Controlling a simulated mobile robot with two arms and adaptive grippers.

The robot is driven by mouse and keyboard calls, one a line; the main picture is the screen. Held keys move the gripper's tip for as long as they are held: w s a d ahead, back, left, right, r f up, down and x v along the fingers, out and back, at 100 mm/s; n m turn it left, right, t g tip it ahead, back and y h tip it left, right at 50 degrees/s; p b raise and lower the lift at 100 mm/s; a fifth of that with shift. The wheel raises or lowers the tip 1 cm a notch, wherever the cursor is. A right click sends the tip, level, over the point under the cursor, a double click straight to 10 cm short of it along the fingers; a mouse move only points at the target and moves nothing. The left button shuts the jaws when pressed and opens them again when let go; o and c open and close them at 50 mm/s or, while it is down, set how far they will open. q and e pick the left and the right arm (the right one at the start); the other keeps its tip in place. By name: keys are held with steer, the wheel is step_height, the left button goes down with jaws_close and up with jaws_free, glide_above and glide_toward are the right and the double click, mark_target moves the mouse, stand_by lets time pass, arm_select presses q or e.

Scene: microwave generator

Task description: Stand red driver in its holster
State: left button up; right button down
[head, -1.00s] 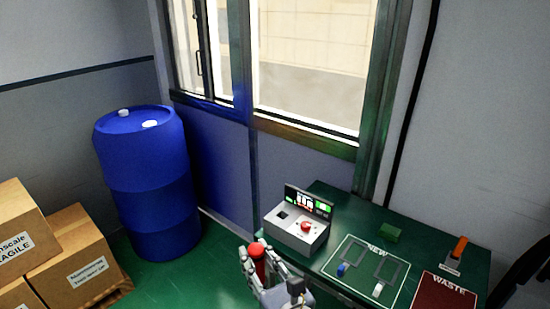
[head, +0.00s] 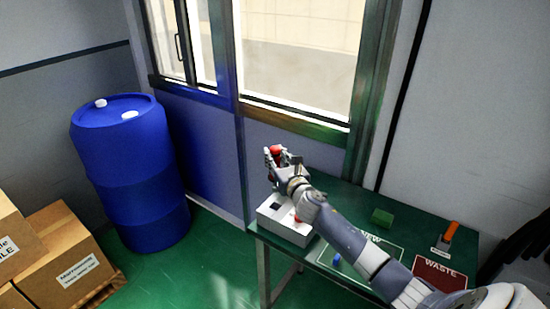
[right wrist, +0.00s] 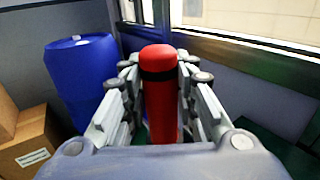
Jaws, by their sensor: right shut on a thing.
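My right gripper (head: 280,162) is shut on the red driver (head: 276,150). The gripper is above the grey control box on the table. In the right wrist view the driver's red handle with a black band (right wrist: 159,100) stands upright between the fingers; its lower end is hidden. An orange-handled thing with a white label (head: 448,235) is at the table's right side; I cannot tell whether it is a holster. No holster shows clearly. My left gripper is not in view.
The grey control box (head: 272,226) with a red button is at the left end of the green table (head: 350,199). A green block (head: 382,217), a NEW mat (head: 392,252) partly behind my arm and a red WASTE mat (head: 430,275) lie rightward. A window is behind.

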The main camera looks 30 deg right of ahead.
steer(key=shift+s+f+b, duration=0.1)
steer(key=shift+f+b, duration=0.2)
steer(key=shift+b, duration=0.05)
steer(key=shift+f+b, duration=0.3)
steer(key=shift+f, duration=0.05)
step_height(320, 180, down, 4)
steer(key=b, duration=0.4)
steer(key=shift+f, duration=0.25)
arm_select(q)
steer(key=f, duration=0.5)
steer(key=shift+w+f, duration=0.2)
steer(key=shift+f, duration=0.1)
arm_select(e)
steer(key=shift+r, duration=0.1)
steer(key=shift+s+a+f, duration=0.1)
steer(key=shift+f, duration=0.1)
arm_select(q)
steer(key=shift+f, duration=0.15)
arm_select(e)
steer(key=shift+f, duration=0.15)
arm_select(q)
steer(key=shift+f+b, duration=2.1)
steer(key=shift+b, duration=0.25)
arm_select(e)
steer(key=shift+f, duration=2.4)
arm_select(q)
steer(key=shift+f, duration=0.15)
arm_select(e)
steer(key=shift+f, duration=0.15)
